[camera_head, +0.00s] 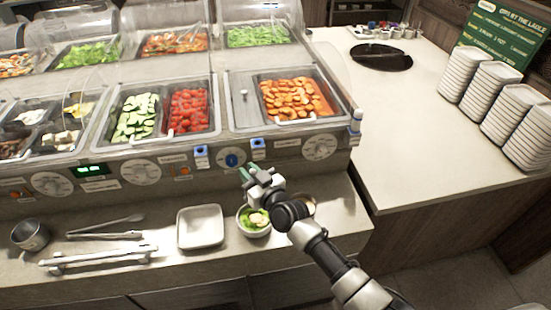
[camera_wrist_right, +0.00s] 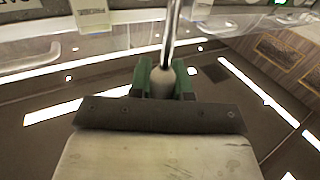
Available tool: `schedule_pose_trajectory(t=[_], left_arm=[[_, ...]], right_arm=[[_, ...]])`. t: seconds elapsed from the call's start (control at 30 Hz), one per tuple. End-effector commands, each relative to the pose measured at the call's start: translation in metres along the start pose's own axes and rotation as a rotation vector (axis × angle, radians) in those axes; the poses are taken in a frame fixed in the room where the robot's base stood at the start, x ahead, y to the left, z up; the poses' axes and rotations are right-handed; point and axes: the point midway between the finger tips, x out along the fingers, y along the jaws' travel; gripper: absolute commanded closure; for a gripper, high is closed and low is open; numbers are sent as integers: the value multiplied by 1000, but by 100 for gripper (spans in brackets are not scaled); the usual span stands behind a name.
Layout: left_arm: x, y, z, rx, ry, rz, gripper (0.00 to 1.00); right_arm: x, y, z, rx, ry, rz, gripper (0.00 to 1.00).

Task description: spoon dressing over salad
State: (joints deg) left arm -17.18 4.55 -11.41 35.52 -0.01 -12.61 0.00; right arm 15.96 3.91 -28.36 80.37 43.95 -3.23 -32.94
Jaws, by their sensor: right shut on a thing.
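My right gripper (camera_head: 249,176) is above the front shelf, just behind and above the salad bowl (camera_head: 247,231). The bowl is small, with green leaves and a pale topping in it, and my right arm partly covers it. In the right wrist view, the green fingers (camera_wrist_right: 164,82) are shut on a thin metal handle (camera_wrist_right: 173,35), which looks like that of a spoon or ladle. Its far end is out of that view, and I cannot make out the utensil in the head view. My left gripper is not in view.
A white square dish (camera_head: 200,227), tongs (camera_head: 106,227) and a metal cup (camera_head: 30,235) stand on the shelf left of the salad. Food pans behind hold cucumber, red pieces and orange slices (camera_head: 291,97). Plate stacks (camera_head: 500,97) stand right; the pale counter (camera_head: 415,150) is largely clear.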

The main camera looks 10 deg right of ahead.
Motion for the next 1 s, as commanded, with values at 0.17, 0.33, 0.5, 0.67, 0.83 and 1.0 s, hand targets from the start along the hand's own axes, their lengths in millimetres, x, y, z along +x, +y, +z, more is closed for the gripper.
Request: schedule_pose_trajectory(t=[0.17,0.33,0.5,0.67,0.83,1.0], left_arm=[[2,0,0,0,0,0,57],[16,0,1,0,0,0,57],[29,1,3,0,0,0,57],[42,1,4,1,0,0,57],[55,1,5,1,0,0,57],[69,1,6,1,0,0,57]], right_arm=[[3,-9,5,-2,0,-1,100],[2,-8,19,-2,0,-1,100],[2,-8,33,-1,0,-1,100],[0,-2,35,39,23,0,100],[-3,3,36,92,50,-1,100],[-6,10,37,144,76,0,100]])
